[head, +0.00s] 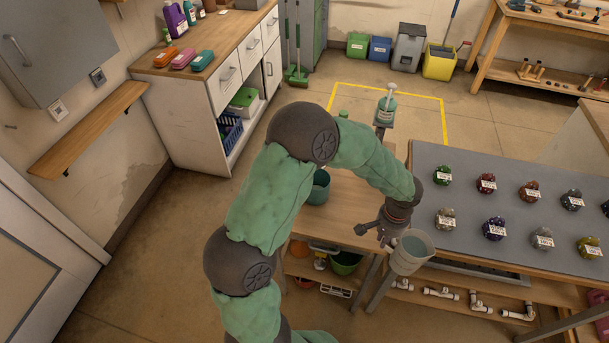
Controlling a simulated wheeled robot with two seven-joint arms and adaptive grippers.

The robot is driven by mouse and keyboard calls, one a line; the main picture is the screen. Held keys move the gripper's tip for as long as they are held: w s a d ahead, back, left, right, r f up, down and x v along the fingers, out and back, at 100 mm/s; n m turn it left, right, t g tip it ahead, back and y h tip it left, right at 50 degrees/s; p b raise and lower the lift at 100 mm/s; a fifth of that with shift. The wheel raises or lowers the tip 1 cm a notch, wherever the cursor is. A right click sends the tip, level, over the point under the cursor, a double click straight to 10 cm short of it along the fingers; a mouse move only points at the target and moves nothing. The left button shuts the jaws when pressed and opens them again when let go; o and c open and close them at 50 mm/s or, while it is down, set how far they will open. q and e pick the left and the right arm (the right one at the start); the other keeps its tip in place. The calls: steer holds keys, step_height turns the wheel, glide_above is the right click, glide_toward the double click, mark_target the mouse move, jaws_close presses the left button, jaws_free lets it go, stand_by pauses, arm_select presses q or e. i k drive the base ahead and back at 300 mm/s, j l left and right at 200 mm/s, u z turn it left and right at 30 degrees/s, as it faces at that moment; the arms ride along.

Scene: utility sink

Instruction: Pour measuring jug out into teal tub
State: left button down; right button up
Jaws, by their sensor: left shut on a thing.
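The measuring jug (408,260) is pale and translucent, with its open mouth facing up and a bluish-grey inside. My left gripper (387,238) is shut on its left side and holds it in the air by the left edge of the grey bench top. The jug looks close to upright; I cannot tell the liquid level. The teal tub (319,188) stands on the small wooden table, left of the jug, partly hidden by my left arm. The gap between jug and tub is clear to see. My right gripper is not in view.
The wooden table (345,205) has bare top between tub and jug. The grey bench (470,165) on the right bears several labelled coloured lumps. Pipe fittings (440,292) lie on the shelf below the bench.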

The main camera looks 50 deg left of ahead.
mark_target(318, 193)
steer(key=k+j, duration=0.1)
steer(key=j, duration=0.25)
steer(key=k+j, duration=0.15)
steer(key=j, duration=0.2)
steer(key=k+j, duration=0.1)
steer(key=j, duration=0.25)
steer(key=k+j, duration=0.1)
steer(key=j, duration=0.25)
steer(key=k+j, duration=0.15)
steer(key=j, duration=0.2)
steer(key=z, duration=0.05)
